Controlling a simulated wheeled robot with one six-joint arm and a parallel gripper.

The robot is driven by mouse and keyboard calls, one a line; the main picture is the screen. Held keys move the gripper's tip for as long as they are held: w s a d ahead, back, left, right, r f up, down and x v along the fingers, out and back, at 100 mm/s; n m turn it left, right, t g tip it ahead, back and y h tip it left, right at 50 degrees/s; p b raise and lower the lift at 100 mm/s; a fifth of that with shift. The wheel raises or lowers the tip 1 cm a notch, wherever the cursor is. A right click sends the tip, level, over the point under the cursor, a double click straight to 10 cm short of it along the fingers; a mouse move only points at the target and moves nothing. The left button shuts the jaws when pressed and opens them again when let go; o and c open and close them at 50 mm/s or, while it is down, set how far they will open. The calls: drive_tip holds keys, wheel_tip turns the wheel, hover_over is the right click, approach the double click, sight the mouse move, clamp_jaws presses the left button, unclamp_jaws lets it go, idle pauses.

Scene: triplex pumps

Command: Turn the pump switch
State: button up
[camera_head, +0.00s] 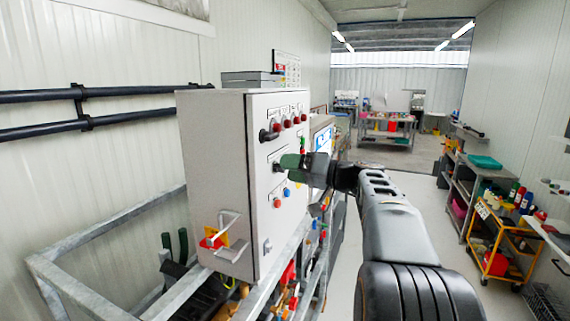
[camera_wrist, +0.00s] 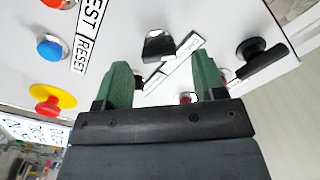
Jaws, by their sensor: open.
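The grey control cabinet (camera_head: 215,170) stands at centre left in the head view, its front panel facing right. A small black switch knob (camera_head: 277,167) is on the panel; in the wrist view a black knob (camera_wrist: 157,46) lies just ahead of the gap between the fingers, beside a tilted white label. My gripper (camera_head: 293,161) is at the panel front, with its green fingers apart in the wrist view (camera_wrist: 163,80) and nothing held between them. I cannot tell whether the fingers touch the panel. Which knob is the pump switch is not readable.
A larger black rotary handle (camera_wrist: 262,58) is right of the fingers. A blue button (camera_wrist: 49,47) and a red-on-yellow stop button (camera_wrist: 50,98) are left. A grey rail (camera_head: 85,288) surrounds the cabinet's base. An orange trolley (camera_head: 497,240) stands right; the aisle floor is clear.

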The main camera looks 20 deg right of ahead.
drive_tip(key=shift+x, duration=1.1)
drive_tip(key=c, duration=0.9)
drive_tip(key=shift+m, duration=0.4)
drive_tip(key=shift+d+f+m, duration=0.1)
drive_tip(key=shift+f+m, duration=0.05)
drive_tip(key=shift+m, duration=3.85)
